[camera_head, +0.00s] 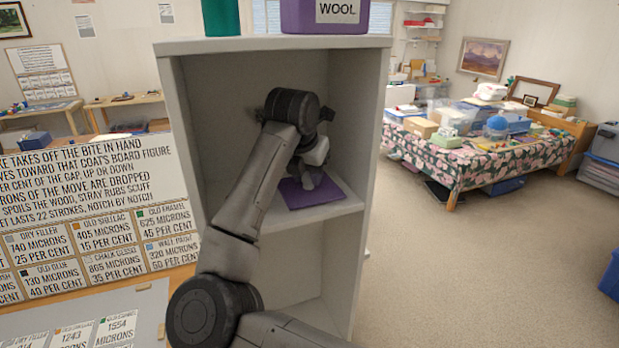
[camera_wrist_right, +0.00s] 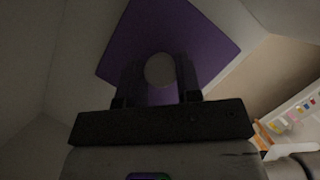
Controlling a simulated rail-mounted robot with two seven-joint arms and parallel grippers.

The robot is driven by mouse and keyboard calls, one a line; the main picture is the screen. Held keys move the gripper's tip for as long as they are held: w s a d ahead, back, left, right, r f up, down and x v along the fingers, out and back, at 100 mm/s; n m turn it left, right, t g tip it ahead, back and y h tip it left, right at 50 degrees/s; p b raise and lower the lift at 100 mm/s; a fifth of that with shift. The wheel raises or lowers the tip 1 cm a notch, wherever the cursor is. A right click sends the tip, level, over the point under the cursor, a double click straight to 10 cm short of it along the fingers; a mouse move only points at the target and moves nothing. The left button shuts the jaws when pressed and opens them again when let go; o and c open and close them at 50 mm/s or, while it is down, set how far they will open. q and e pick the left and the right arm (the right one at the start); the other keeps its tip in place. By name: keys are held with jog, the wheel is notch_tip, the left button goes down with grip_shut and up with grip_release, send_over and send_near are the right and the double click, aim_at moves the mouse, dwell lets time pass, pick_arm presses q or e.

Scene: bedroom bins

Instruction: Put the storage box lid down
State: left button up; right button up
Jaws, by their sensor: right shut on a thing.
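The storage box lid is a flat purple square (camera_head: 314,193) inside the upper compartment of the grey shelf unit (camera_head: 357,120). It lies level at the compartment's floor board; I cannot tell whether it touches the board. My right gripper (camera_head: 308,179) reaches into the compartment from the front and is shut on the lid. In the right wrist view, the lid (camera_wrist_right: 205,38) spreads out beyond the fingers (camera_wrist_right: 159,80), with a round pale knob (camera_wrist_right: 160,69) between them. A purple box labelled WOOL (camera_head: 325,14) stands on top of the unit, its upper part out of frame. My left gripper is not in view.
A teal container (camera_head: 221,16) stands on the unit's top at left. The compartment's side walls are close around my arm. A lower compartment (camera_head: 300,260) looks empty where visible. A lettered board (camera_head: 95,215) stands at left; a cluttered bed (camera_head: 470,155) is at back right.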

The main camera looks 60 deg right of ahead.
aim_at(306, 177)
jog(key=shift+f, duration=0.15)
jog(key=o, duration=0.9)
jog(key=shift+r, duration=0.25)
jog(key=v, duration=0.2)
jog(key=a+p+v, duration=0.1)
jog(key=v, duration=0.2)
jog(key=a, duration=0.7)
jog(key=s+a, duration=0.1)
jog(key=a, duration=0.3)
jog(key=shift+f, duration=0.1)
